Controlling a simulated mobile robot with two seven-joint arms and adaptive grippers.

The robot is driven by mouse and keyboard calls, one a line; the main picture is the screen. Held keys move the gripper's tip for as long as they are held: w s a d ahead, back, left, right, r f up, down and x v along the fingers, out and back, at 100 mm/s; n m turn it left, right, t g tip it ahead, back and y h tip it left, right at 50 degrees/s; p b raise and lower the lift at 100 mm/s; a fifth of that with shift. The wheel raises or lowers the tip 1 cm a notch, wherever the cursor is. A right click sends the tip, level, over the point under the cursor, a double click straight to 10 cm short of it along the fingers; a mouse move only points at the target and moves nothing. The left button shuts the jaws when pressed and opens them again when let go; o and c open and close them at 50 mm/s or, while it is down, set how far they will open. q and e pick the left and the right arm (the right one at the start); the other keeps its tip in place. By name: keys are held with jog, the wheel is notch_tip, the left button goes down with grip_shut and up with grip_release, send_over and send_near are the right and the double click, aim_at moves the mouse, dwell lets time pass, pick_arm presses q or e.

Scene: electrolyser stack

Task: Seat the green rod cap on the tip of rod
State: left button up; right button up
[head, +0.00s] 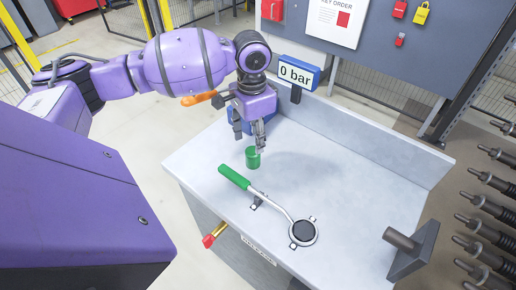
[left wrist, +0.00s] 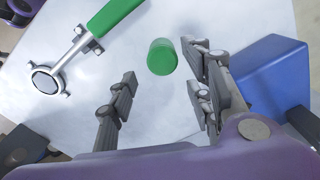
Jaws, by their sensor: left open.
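The green rod cap (head: 252,160) is a small cylinder standing on the light grey bench top. It also shows in the left wrist view (left wrist: 162,58), just beyond the fingertips and nearer the right finger side. My left gripper (head: 248,137) is open and empty, pointing down just above the cap. In the left wrist view its fingers (left wrist: 160,82) are spread apart, with bare bench between them. Several dark grey rods (head: 486,214) with narrower tips stick out in a column at the right edge of the head view. My right gripper is in neither view.
A blue box (left wrist: 270,75) stands close beside the gripper's right fingers. The "0 bar" display (head: 296,74) rises behind. A grey bracket with a peg (head: 415,250) stands at the front right. The bench's right middle is clear.

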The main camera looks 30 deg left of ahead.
aim_at(254, 152)
pick_arm(q)
jog(key=shift+s+f, duration=0.15)
jog(key=shift+f, duration=0.7)
notch_tip(254, 152, down, 4)
jog(key=shift+d+f, duration=0.15)
jog(key=shift+f, duration=0.05)
jog(key=c, duration=0.9)
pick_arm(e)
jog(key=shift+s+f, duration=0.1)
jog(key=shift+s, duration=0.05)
